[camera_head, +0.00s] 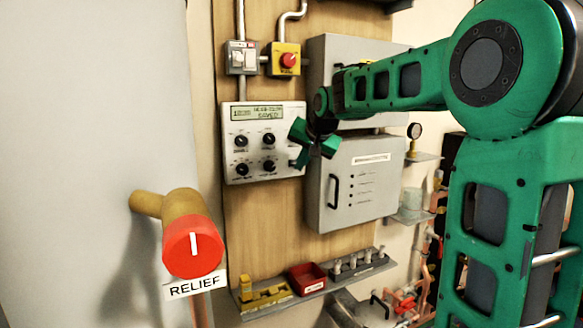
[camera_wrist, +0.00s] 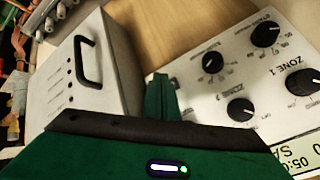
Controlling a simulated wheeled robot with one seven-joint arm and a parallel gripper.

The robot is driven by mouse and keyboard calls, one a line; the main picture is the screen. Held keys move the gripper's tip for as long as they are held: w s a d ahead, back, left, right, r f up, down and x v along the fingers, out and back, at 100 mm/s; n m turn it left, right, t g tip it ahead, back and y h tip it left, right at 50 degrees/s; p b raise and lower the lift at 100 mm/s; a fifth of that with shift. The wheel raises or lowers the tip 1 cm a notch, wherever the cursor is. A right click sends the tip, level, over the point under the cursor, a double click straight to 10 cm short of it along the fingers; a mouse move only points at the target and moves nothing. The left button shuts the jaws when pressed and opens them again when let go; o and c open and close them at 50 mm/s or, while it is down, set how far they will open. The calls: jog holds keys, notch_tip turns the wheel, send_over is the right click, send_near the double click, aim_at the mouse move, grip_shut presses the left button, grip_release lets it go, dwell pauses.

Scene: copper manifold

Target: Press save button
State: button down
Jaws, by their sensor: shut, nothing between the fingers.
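A light grey control panel (camera_head: 262,178) hangs on the wooden board, with several black knobs and a small display (camera_head: 257,113) whose lower line appears to read "SAVED". In the wrist view the panel (camera_wrist: 210,95) fills the right side, tilted, with "ZONE 1" lettering and part of the display (camera_wrist: 300,155). My green gripper (camera_head: 295,163) is at the panel's lower right edge, its fingers together and empty. In the wrist view the closed fingertips (camera_wrist: 161,80) overlap the panel's edge. The save button cannot be made out; it may be hidden by the fingers. I cannot tell whether they touch the panel.
A grey metal box (camera_head: 345,205) with a handle sits close to the right of the panel. Above are a grey switch (camera_head: 242,58) and a yellow box with a red button (camera_head: 286,59). A red relief knob (camera_head: 193,247) juts out at lower left. A shelf (camera_head: 330,284) runs below.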

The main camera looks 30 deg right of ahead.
jog(key=shift+s, duration=0.1)
jog(key=shift+s, duration=2.4)
jog(key=s+f+g, duration=0.3)
jog(key=s+f, duration=0.4)
jog(key=s, duration=0.6)
jog(key=s+f+n+g, duration=0.1)
jog(key=s+f+g, duration=0.2)
jog(key=s+f, duration=0.5)
jog(key=s+f+n+g+y, duration=0.1)
jog(key=s+f+g, duration=0.2)
jog(key=s, duration=1.5)
notch_tip(320, 180, down, 4)
jog(key=shift+s+d+f, duration=0.15)
jog(key=shift+s+f, duration=0.05)
jog(key=shift+s, duration=0.05)
jog(key=shift+w, duration=0.15)
jog(key=shift+w+f, duration=0.25)
jog(key=shift+w, duration=0.25)
